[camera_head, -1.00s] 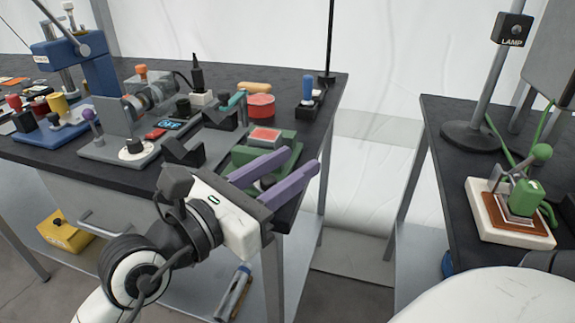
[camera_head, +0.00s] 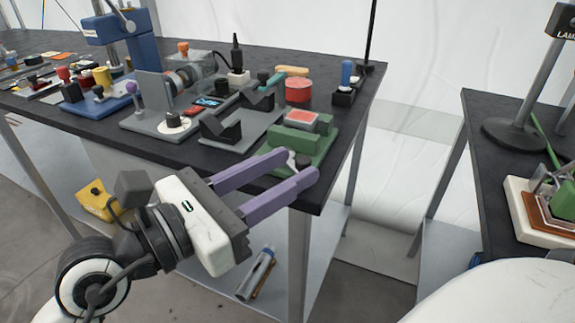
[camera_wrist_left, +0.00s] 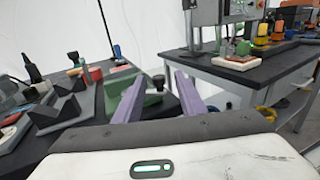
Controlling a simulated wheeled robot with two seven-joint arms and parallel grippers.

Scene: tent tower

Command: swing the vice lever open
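The green vice (camera_head: 312,143) with a red-topped block in it sits at the front right corner of the dark left table. A dark knob (camera_head: 299,159), seemingly the end of its lever, stands at its front side. My left gripper (camera_head: 298,168) is open, its two purple fingers pointing at the vice, with the knob between or just beyond the fingertips. In the left wrist view the dark knob (camera_wrist_left: 158,81) shows in the gap between the fingers, beside the green body (camera_wrist_left: 152,98); contact cannot be told. My right gripper is out of view.
A grey fixture with black V-blocks (camera_head: 222,130) stands left of the vice, and a blue-handled switch (camera_head: 346,85) behind it. The right table (camera_head: 490,160) carries a lamp stand (camera_head: 515,132) and a white-based fixture (camera_head: 524,220). A gap separates the tables.

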